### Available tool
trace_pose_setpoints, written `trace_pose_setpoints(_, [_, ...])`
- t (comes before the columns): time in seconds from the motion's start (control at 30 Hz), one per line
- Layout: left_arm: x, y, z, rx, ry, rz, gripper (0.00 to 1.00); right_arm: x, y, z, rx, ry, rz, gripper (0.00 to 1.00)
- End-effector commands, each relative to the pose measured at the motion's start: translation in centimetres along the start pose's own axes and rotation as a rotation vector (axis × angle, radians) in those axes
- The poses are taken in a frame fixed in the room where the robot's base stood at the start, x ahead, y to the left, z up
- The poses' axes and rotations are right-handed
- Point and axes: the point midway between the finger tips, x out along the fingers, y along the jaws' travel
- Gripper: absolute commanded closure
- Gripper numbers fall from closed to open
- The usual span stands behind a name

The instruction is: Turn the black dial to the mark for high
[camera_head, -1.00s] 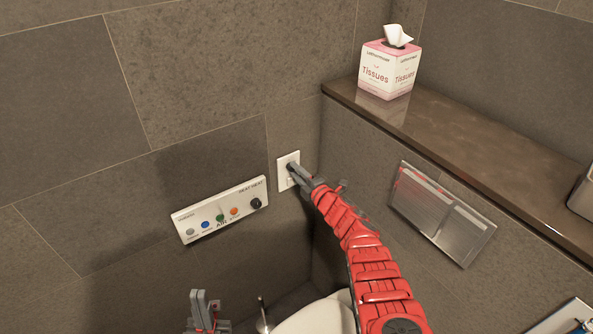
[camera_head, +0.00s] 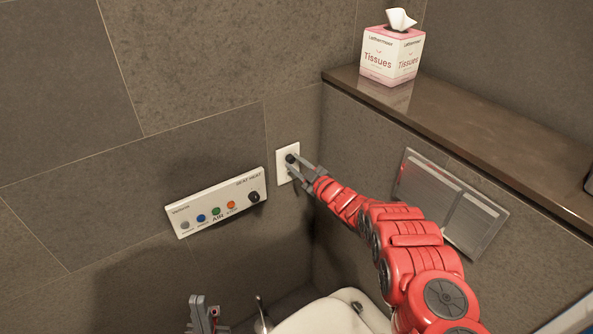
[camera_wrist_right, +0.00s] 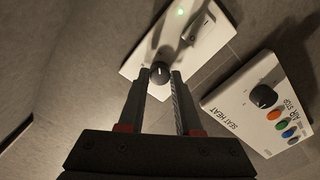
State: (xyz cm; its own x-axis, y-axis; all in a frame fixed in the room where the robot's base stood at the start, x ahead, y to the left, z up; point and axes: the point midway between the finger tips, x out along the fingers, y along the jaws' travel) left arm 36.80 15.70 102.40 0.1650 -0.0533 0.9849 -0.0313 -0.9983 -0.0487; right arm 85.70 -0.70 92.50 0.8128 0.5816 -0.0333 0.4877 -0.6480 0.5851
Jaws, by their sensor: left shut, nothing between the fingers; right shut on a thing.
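A black dial (camera_head: 291,158) sits on a small white wall plate (camera_head: 283,174). In the right wrist view the dial (camera_wrist_right: 161,72) has a pale pointer line and lies between my fingertips; the plate (camera_wrist_right: 136,60) carries a green light. My right gripper (camera_head: 294,166) is shut on this dial, one finger on each side. The marks around the dial are too small or hidden to read. A second black dial (camera_head: 254,197) is on the white seat-heat panel (camera_head: 190,203), apart from my grippers. My left gripper (camera_head: 197,301) is shut and empty, low in the head view.
The panel also has a row of coloured buttons (camera_head: 216,211). A toilet (camera_head: 322,318) is below. A tissue box (camera_head: 391,55) stands on the brown ledge (camera_head: 465,110), and a metal flush plate (camera_head: 452,200) is on the wall at right.

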Motion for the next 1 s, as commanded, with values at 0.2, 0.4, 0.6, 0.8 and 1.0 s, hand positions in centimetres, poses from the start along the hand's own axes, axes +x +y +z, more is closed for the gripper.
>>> trace_pose_setpoints(0.2, [-1.4,0.1,0.2,0.000,0.000,0.000,1.00,0.0,0.1,0.2,0.091,0.004,0.002,1.00])
trace_pose_setpoints(0.4, [-1.8,0.1,0.3,0.000,0.000,0.000,1.00,0.0,0.0,0.1,0.131,0.004,-0.001,1.00])
trace_pose_setpoints(0.6, [-1.8,0.1,0.3,0.000,0.000,0.000,1.00,0.0,0.0,0.1,0.141,0.004,-0.002,1.00])
trace_pose_setpoints(0.8, [-1.8,0.1,0.3,0.000,0.000,0.000,1.00,0.0,-0.1,0.1,0.140,0.004,-0.002,1.00])
trace_pose_setpoints(1.0, [-1.8,0.1,0.3,0.000,0.000,0.000,1.00,0.0,0.0,0.1,0.140,0.004,-0.002,0.38])
